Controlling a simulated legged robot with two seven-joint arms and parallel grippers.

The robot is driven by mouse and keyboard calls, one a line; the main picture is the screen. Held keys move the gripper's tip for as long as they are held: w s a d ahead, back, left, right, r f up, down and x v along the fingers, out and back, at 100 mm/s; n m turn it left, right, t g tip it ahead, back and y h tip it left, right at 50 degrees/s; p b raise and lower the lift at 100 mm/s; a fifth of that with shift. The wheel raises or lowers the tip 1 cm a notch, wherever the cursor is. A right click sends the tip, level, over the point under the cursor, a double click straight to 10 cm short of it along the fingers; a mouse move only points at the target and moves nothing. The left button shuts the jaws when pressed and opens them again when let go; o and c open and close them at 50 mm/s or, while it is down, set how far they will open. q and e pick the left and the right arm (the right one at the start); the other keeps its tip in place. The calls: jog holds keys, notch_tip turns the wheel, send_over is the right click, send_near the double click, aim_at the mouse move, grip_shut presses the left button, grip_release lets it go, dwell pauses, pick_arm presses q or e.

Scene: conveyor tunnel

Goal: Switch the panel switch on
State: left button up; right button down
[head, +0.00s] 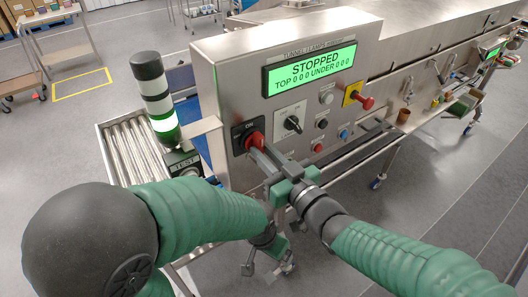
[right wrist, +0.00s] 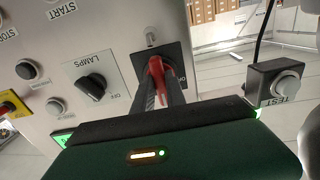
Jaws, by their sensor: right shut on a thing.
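The panel switch is a red rotary handle (head: 255,140) on a black plate marked ON, at the lower left of the steel control panel (head: 222,82). My right gripper (head: 262,152) reaches it from the front and is shut on the red handle. The right wrist view shows the handle (right wrist: 160,68) between the two dark fingers (right wrist: 160,90). The fingers hide part of the handle and plate, so its exact angle is hard to tell. The green display (head: 312,72) reads STOPPED. My left gripper (head: 267,262) hangs low below the panel, apart from it, with its fingers spread.
A black LAMPS knob (head: 292,123), several push buttons and a red knob on a yellow plate (head: 356,96) sit right of the switch. A TEST button box (head: 183,163) and a signal tower (head: 156,95), lit at its lower part, stand left, near the roller conveyor (head: 125,150).

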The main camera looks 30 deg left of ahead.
jog(key=c, duration=1.6)
grip_release()
jog(key=shift+w+r, duration=0.1)
jog(key=shift+r, duration=0.25)
jog(key=shift+o, duration=1.2)
jog(key=shift+d+f, duration=0.1)
jog(key=shift+f, duration=0.05)
jog(key=b+v, duration=0.3)
jog(key=v, duration=1.4)
jog(key=shift+f, duration=0.2)
